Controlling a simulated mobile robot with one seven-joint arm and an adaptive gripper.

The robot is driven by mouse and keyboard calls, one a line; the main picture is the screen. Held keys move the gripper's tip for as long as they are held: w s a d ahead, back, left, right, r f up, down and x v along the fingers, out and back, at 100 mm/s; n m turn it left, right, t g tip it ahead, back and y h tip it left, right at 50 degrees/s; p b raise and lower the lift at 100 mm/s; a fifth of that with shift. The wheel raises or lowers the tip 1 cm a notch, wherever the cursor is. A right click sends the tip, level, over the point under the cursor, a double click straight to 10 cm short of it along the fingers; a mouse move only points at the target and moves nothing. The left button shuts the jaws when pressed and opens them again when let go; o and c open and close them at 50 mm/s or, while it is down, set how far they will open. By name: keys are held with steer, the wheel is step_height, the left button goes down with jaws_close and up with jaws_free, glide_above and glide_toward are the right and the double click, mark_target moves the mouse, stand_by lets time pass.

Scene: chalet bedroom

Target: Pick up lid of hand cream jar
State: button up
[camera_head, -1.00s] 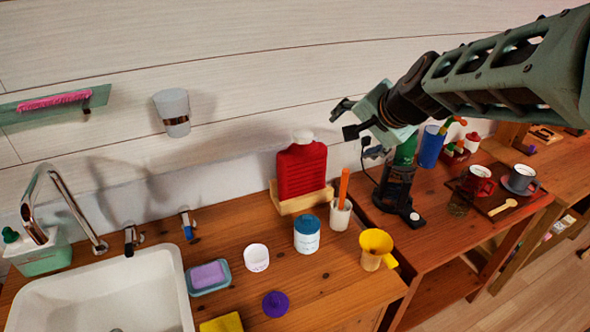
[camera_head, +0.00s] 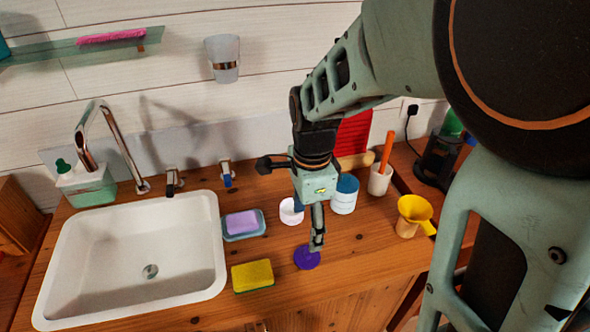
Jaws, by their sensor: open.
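A round purple lid (camera_head: 305,258) lies flat on the wooden counter, in front of a small white jar (camera_head: 289,214). The jar looks open and stands apart from the lid. My gripper (camera_head: 313,238) points down close above the lid, its near finger overlapping the lid's rear right edge in the picture. It is open and holds nothing visible. I cannot tell whether the finger touches the lid. The gripper hides part of the white jar.
A white jar with a blue top (camera_head: 344,197) stands right of the gripper. A yellow sponge (camera_head: 253,276) lies left of the lid, and a soap dish (camera_head: 243,235) sits by the sink (camera_head: 60,290). A yellow funnel-topped cup (camera_head: 411,216) and a white cup (camera_head: 379,181) stand farther right.

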glide_above(307, 251)
steer(key=f, duration=0.5)
steer(key=shift+s+a+f+b, duration=0.1)
steer(key=shift+s+a+b, duration=0.1)
steer(key=shift+b, duration=0.1)
steer(key=shift+w+d+f+b, duration=0.1)
steer(key=shift+w+f+b, duration=0.05)
steer(key=shift+f, duration=1.35)
steer(key=shift+w+d+f+b, duration=0.1)
steer(key=shift+f+b, duration=0.05)
steer(key=shift+f, duration=1.3)
steer(key=shift+c, duration=0.6)
steer(key=c, duration=0.8)
